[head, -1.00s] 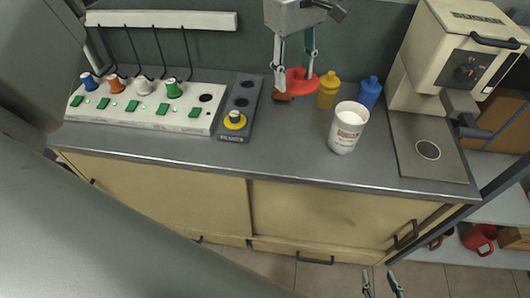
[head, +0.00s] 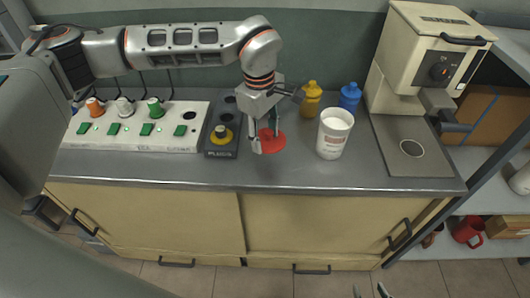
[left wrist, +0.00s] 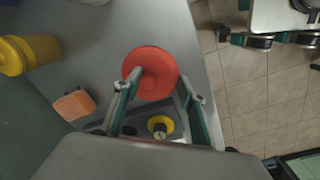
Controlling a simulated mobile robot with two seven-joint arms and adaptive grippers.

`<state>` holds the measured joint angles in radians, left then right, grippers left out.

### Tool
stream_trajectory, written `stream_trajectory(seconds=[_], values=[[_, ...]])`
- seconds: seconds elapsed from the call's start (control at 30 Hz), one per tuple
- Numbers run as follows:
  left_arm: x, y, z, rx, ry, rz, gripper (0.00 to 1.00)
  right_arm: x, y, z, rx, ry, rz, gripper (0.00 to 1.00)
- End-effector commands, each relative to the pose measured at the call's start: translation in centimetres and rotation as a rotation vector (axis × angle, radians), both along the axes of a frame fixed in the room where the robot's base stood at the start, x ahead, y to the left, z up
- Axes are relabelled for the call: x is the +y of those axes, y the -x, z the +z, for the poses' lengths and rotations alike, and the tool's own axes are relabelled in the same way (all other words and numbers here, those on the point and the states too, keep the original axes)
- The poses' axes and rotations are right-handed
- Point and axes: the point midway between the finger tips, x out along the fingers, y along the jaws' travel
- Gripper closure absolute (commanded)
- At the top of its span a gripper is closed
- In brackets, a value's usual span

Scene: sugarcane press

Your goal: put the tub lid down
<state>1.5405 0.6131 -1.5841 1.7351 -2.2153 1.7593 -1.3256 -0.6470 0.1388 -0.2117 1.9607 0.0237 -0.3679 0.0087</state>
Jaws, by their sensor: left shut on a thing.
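The red tub lid (head: 273,143) is flat and round, at or just above the grey counter in front of the bottles. I cannot tell whether it touches the counter. My left gripper (head: 262,141) reaches down over it and is shut on it. In the left wrist view the lid (left wrist: 160,62) shows at the fingertips, partly behind one finger; the exact grip is hidden. The white tub (head: 333,140) stands upright and uncovered to the right of the lid. My right gripper (head: 370,291) is at the bottom edge, its fingertips apart and empty.
A dark panel with a yellow knob (head: 221,134) is close to the left of the lid. Yellow (head: 311,99) and blue (head: 349,97) bottles stand behind. An orange block (left wrist: 75,104) shows in the left wrist view. The cream press (head: 425,50) is at right.

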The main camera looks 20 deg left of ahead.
Motion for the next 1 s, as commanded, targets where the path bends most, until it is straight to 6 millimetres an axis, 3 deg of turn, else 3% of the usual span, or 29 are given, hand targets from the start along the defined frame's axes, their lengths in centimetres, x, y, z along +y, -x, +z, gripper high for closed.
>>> stream_trajectory(seconds=[0.1,0.37,0.6,0.97,1.0], values=[[0.0,0.0,-1.7,0.001,0.001,0.001,0.84,0.0,0.0,-0.1,0.001,0.002,0.001,0.60],[0.0,0.0,-3.4,0.000,0.000,0.000,0.84,0.0,-0.2,0.2,-0.006,0.002,0.001,0.60],[0.0,0.0,-6.5,0.000,0.000,0.001,0.84,-0.1,-0.1,0.0,-0.004,0.004,0.002,0.60],[0.0,0.0,-6.9,-0.001,0.000,0.000,0.84,-0.1,-0.1,-0.1,-0.004,0.005,0.002,0.60],[0.0,0.0,-6.9,0.000,-0.001,0.000,0.57,-0.1,-0.1,-0.1,-0.005,0.005,0.002,0.60]])
